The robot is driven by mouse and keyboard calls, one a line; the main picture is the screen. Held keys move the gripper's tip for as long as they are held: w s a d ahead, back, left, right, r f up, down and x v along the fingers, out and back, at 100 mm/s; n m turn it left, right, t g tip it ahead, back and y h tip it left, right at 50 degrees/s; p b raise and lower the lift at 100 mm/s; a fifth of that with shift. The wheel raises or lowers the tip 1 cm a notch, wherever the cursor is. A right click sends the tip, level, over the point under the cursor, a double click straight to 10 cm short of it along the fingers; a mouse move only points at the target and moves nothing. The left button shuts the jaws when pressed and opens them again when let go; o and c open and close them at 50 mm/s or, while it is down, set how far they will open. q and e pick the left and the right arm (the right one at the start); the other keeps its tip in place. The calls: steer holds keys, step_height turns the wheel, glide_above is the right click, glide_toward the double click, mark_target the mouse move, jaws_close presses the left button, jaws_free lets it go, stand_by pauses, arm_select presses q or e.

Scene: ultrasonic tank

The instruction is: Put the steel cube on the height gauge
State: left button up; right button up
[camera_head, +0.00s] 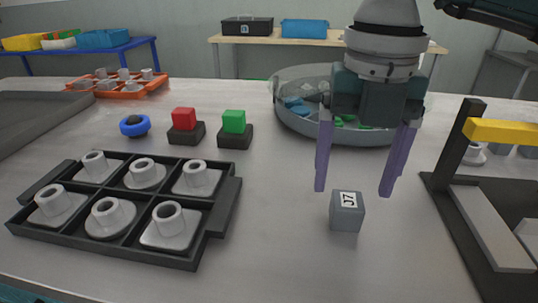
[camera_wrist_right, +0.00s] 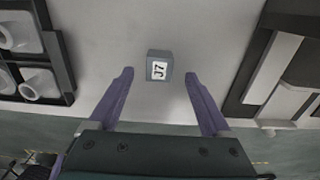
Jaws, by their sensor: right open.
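The steel cube (camera_head: 347,212) is a small grey block with a white "J7" label. It stands on the table just below my right gripper. My right gripper (camera_head: 353,192) points down and is open, its two purple fingers apart, with nothing between them. In the right wrist view the cube (camera_wrist_right: 160,65) shows beyond and between the fingertips (camera_wrist_right: 158,74), apart from both. What looks like the height gauge (camera_head: 461,155), a dark frame with a yellow crossbar and grey plates, stands at the right edge; part is cut off. My left gripper is not in view.
A black tray (camera_head: 226,208) with several grey flanged parts lies at the left. Red (camera_head: 184,119) and green (camera_head: 234,122) buttons and a blue knob (camera_head: 134,125) sit behind it. A round basin (camera_head: 290,125) stands behind my gripper. The table around the cube is clear.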

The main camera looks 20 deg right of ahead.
mark_target(348, 199)
step_height(348, 199, down, 5)
steer(key=shift+r, duration=0.2)
steer(key=shift+c, duration=0.3)
steer(key=shift+a, duration=0.1)
jaws_close()
stand_by(0.5)
